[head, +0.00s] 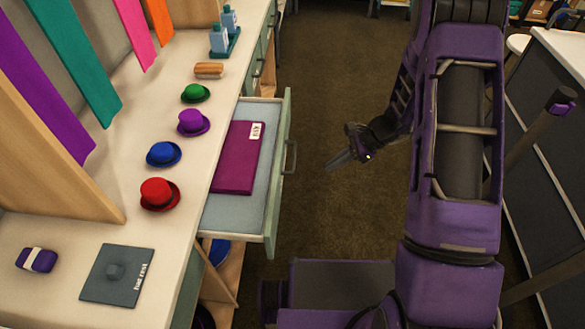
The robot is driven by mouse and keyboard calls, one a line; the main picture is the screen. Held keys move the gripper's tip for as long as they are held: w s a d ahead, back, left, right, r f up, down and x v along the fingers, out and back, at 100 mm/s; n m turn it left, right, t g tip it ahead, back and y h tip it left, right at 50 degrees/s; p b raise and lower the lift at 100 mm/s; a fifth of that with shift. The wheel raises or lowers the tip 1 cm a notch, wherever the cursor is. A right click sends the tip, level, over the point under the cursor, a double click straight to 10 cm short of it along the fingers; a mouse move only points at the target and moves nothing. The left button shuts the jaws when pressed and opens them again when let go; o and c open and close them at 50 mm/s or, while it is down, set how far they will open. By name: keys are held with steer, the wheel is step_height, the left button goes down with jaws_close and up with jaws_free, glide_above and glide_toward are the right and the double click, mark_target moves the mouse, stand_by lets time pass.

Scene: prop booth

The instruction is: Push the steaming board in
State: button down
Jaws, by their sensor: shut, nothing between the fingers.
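A pull-out board (225,215) with a pale blue-grey surface sticks out from the right side of the counter. Its green front panel (279,175) carries a handle (290,157). It looks like a shallow drawer, and I take it as the steaming board. A flat magenta item (238,160) with a white label lies on it. My gripper (329,168) is shut and empty. In the picture it is to the right of the handle, apart from it, over the brown floor.
The counter (150,228) holds red, blue, purple and green hats, a brush (209,70), bottles on a tray, a dark grey mat (118,276) and a purple-white bundle (37,260). Brown floor (330,60) is open beyond my gripper. A dark panelled unit stands right.

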mark_target(231, 174)
steer(key=a+f+m+y, duration=0.1)
steer(key=a+f+m, duration=0.1)
steer(key=a+f, duration=0.6)
steer(key=shift+a, duration=2)
steer(key=a+b, duration=0.1)
steer(key=a, duration=0.4)
steer(key=a+b, duration=0.1)
steer(key=a, duration=0.5)
steer(key=a+b, duration=0.2)
steer(key=a, duration=0.4)
steer(key=shift+w, duration=0.3)
steer(key=shift+a, duration=0.65)
steer(key=shift+a+r+y, duration=0.1)
steer(key=shift+a+y, duration=0.05)
steer(key=shift+y, duration=0.15)
